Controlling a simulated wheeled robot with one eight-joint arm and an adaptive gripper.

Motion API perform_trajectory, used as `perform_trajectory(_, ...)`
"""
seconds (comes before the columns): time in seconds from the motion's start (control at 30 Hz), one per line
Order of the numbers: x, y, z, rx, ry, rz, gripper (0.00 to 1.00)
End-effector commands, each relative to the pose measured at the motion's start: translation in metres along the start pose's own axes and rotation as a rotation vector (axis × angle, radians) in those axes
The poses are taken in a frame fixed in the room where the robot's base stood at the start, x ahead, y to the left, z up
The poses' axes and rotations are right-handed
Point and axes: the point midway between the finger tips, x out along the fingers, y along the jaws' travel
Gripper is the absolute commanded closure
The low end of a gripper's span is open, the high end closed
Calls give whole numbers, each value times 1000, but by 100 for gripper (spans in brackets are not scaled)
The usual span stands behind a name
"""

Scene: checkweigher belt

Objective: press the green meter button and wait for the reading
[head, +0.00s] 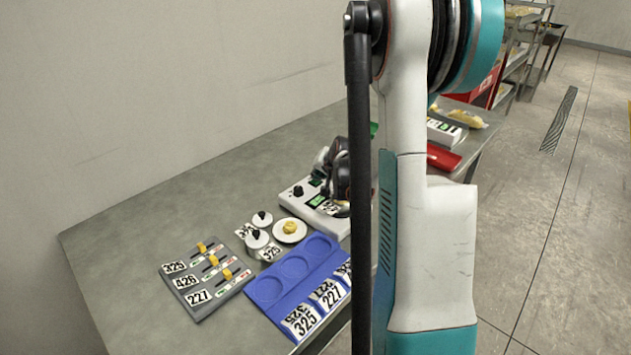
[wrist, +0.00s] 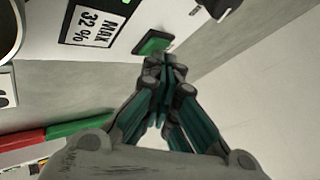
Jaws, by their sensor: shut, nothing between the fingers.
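The meter is a white box (head: 299,192) with a black knob and green details, standing on the grey table in the head view. In the wrist view its white face (wrist: 60,42) carries a "MAX 32 %" label (wrist: 92,24). The green button (wrist: 153,43) sits in a dark frame beside that label. My gripper (wrist: 165,68) is shut and empty, with its fingertips right at the near edge of the green button. I cannot tell whether they touch it. In the head view my gripper is dark, over the meter and partly hidden by my arm.
A blue tray (head: 265,290) with round recesses and number cards lies in front of the meter. A grey board (head: 232,283) with yellow sliders is at left. A white dish (head: 290,238) holds a yellow piece beside black-knobbed pots (head: 256,240). A red tray (head: 442,157) lies behind my arm.

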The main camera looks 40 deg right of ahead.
Motion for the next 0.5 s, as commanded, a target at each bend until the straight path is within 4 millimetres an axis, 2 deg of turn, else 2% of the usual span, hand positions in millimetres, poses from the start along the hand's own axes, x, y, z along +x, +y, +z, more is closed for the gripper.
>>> perform_trajectory(0.5,-5,-4,-3,0,-1,0,100)
